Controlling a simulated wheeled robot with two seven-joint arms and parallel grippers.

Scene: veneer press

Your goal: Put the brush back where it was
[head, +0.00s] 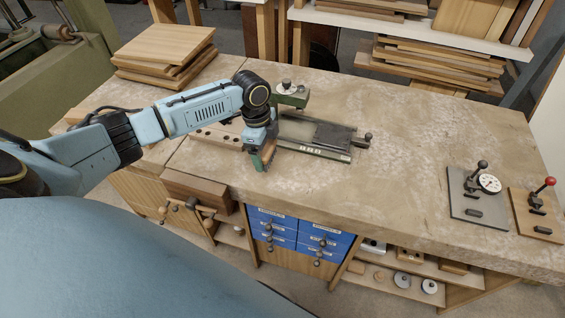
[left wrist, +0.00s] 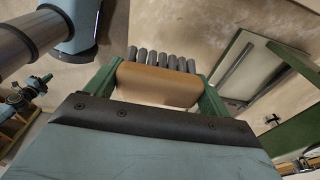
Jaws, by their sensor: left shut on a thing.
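My left gripper (head: 262,160) is over the front part of the bench, just left of the green press device. In the left wrist view its two green fingers (left wrist: 160,92) are shut on the sides of the brush (left wrist: 155,80). The brush has a tan wooden body and a row of grey bristle tufts along its far edge. In the head view only a small orange-tan bit of the brush (head: 268,151) shows between the fingers. I cannot tell whether it touches the bench. My right gripper is in neither view.
The green press device (head: 318,148) with a dark plate lies right of the gripper. A wooden block with holes (head: 219,138) lies to its left. Stacked boards (head: 165,48) stand at the back left. Two lever fixtures (head: 479,208) (head: 536,215) stand at the right. The bench (head: 405,150) between is clear.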

